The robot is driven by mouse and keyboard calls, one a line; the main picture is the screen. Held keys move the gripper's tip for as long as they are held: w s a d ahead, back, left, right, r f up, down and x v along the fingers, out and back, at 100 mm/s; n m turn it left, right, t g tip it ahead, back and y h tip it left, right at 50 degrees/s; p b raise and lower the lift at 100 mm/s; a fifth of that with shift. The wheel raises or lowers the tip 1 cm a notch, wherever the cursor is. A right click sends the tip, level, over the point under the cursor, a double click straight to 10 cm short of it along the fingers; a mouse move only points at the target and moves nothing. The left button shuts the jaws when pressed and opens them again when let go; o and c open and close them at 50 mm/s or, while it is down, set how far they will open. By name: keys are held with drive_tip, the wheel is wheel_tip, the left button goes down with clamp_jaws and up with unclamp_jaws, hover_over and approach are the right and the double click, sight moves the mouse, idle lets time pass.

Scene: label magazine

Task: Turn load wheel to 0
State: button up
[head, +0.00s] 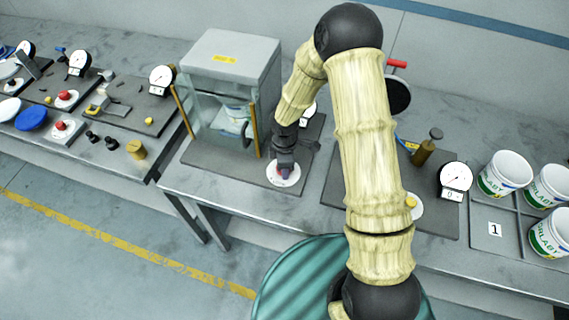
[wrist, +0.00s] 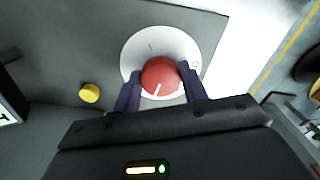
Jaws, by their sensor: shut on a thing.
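The load wheel is a red knob (wrist: 160,75) on a round white dial (wrist: 146,43) in the wrist view. A white pointer line on the knob points down and slightly left. A short dark tick shows near the dial's top and a small round mark, perhaps a 0, near its right edge. My gripper (wrist: 161,92) has its two dark fingers on either side of the knob, shut on it. In the head view my gripper (head: 285,168) comes down onto the white dial (head: 283,181) and hides most of the knob.
A yellow button (wrist: 90,93) lies left of the dial in the wrist view. A glass-fronted cabinet (head: 233,50) stands left of my gripper in the head view. A gauge (head: 308,115) is partly hidden behind my arm. White buckets (head: 505,172) stand at the right.

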drive_tip(key=n+p, duration=0.1)
drive_tip(key=n, duration=0.1)
drive_tip(key=n+p, duration=0.1)
drive_tip(key=n, duration=0.2)
drive_tip(key=shift+w+r+n, duration=0.15)
drive_tip(key=shift+n, duration=0.15)
drive_tip(key=n+p, duration=0.2)
drive_tip(key=n, duration=0.4)
drive_tip(key=shift+w+a, duration=0.1)
drive_tip(key=o, duration=1)
wheel_tip(320, 180, up, 17)
drive_tip(key=shift+b, duration=0.35)
